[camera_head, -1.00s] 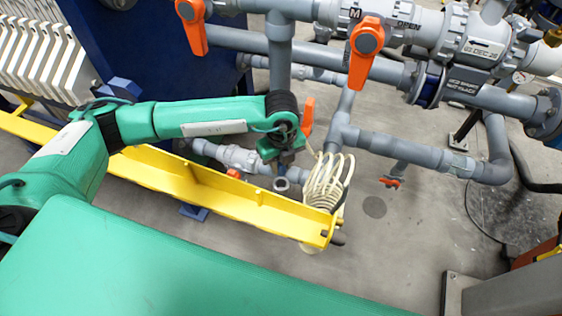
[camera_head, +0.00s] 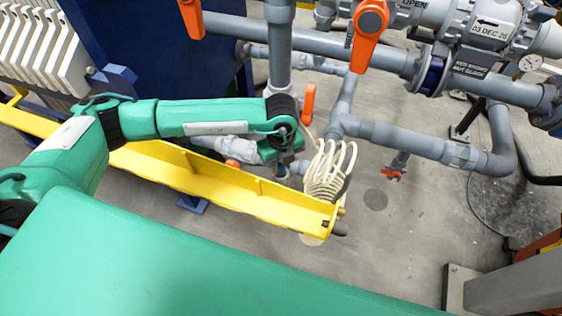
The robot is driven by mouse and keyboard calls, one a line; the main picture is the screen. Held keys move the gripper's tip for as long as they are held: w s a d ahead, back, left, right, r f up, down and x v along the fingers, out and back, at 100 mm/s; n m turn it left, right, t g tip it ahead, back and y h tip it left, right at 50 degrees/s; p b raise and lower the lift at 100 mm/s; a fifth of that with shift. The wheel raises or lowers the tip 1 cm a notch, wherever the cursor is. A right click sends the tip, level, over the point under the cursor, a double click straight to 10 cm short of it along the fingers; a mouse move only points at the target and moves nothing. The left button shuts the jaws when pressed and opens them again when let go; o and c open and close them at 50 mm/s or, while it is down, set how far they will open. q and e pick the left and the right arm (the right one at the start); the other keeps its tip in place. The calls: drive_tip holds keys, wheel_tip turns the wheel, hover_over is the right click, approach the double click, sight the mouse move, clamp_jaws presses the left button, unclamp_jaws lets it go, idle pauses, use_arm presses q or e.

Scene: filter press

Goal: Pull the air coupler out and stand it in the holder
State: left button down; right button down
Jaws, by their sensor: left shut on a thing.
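My left arm reaches in from the left, and my left gripper (camera_head: 284,164) points down just behind the yellow beam. It is shut on what appears to be the air coupler, which my wrist and jaws mostly hide. A cream coiled air hose (camera_head: 328,175) hangs right beside the gripper, to its right, and its upper strand runs towards the jaws. I cannot make out the holder. My right gripper is not in view.
The yellow beam (camera_head: 230,195) crosses in front of the gripper. Grey pipes (camera_head: 400,141) run behind and to the right, with an orange valve handle (camera_head: 309,104) close by the wrist. A grey post (camera_head: 515,290) stands at lower right.

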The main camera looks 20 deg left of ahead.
use_arm(q)
drive_tip(key=shift+f, duration=0.2)
drive_tip(key=shift+f, duration=0.1)
drive_tip(key=shift+f+b, duration=0.75)
drive_tip(key=shift+b, duration=0.15)
drive_tip(key=c, duration=1.3)
unclamp_jaws()
drive_tip(key=shift+o, duration=1.2)
wheel_tip(320, 180, up, 13)
drive_tip(key=shift+w+f+b, duration=0.1)
drive_tip(key=shift+f+b, duration=0.05)
drive_tip(key=shift+b, duration=1.1)
drive_tip(key=shift+r, duration=0.6)
